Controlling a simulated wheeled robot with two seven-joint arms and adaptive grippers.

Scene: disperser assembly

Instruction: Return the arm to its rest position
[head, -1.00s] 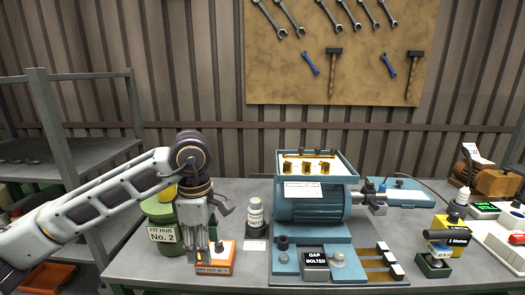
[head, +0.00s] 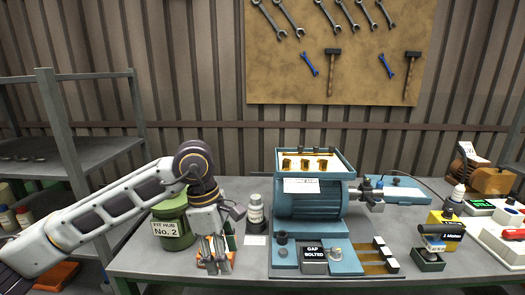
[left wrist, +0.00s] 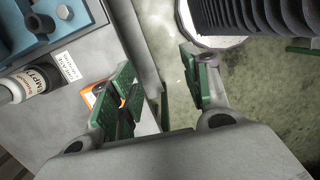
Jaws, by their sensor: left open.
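My left arm reaches in from the left in the head view. Its gripper (head: 214,262) points down over the front left part of the bench, in front of an orange box (head: 231,242) that it mostly hides. In the left wrist view the two green-padded fingers of the left gripper (left wrist: 160,88) stand apart with nothing held between them. The orange box (left wrist: 90,97) shows there beside and behind the left finger. My right gripper is not in view.
A green FIT HUB No. 2 container (head: 171,232) stands close behind the gripper. A small bottle (head: 255,212) and a blue motor unit (head: 309,203) stand to its right. A grey shelf rack (head: 62,130) is at the left. Small devices stand at the right.

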